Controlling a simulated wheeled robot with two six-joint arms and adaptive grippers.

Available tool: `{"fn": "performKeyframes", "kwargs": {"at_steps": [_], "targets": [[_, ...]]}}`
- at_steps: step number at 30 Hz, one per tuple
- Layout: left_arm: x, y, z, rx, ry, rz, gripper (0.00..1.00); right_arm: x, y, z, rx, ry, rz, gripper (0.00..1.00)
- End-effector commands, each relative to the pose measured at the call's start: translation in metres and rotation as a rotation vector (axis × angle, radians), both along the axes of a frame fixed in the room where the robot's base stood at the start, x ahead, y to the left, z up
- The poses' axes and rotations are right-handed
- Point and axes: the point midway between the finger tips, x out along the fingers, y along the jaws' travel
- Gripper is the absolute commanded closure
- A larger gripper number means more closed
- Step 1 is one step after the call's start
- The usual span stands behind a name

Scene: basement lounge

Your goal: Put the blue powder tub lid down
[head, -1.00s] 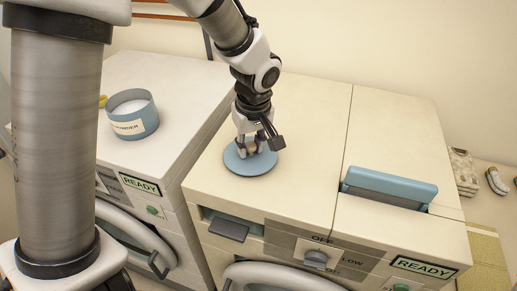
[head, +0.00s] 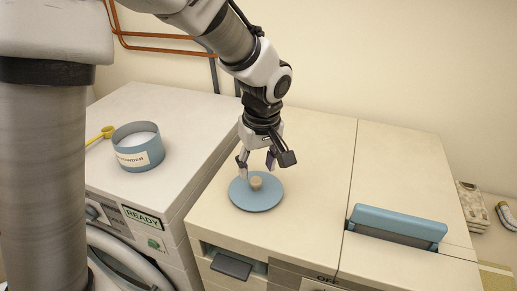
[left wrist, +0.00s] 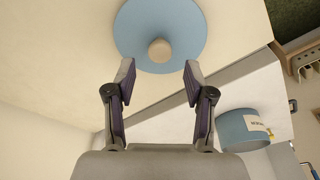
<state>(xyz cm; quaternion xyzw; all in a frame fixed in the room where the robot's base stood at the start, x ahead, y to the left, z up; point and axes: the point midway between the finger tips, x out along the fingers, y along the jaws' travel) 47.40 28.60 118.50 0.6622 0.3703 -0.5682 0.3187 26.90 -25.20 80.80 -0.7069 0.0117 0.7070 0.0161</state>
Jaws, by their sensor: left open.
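The blue powder tub lid (head: 243,199) is a flat round disc with a tan knob (head: 256,183) on top. It lies flat on top of the right-hand machine (head: 310,165), near its left edge. My left gripper (head: 257,170) is open just above the lid, with its fingers clear of the knob. In the left wrist view the lid (left wrist: 135,30) lies beyond the two spread fingertips (left wrist: 160,72), and nothing is between them. The open blue powder tub (head: 140,155), holding white powder, stands on the left-hand machine. My right gripper is not in view.
A yellow scoop (head: 100,135) lies beside the tub. A blue raised flap (head: 398,225) stands on the right-hand machine's right part. A gap separates the two machines. The machine top behind and right of the lid is clear.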

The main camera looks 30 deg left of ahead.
Motion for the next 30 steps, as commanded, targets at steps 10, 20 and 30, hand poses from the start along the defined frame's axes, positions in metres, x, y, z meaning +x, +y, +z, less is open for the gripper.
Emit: {"fn": "performKeyframes", "kwargs": {"at_steps": [10,20,30], "targets": [[-0.006,-0.009,0.066,-0.001,-0.001,0.0,0.47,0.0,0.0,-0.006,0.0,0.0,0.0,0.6],[-0.006,-0.009,0.069,-0.001,0.001,0.0,0.47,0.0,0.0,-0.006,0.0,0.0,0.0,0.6],[-0.006,-0.009,0.069,-0.001,0.001,0.0,0.47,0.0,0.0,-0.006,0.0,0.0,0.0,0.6]]}}
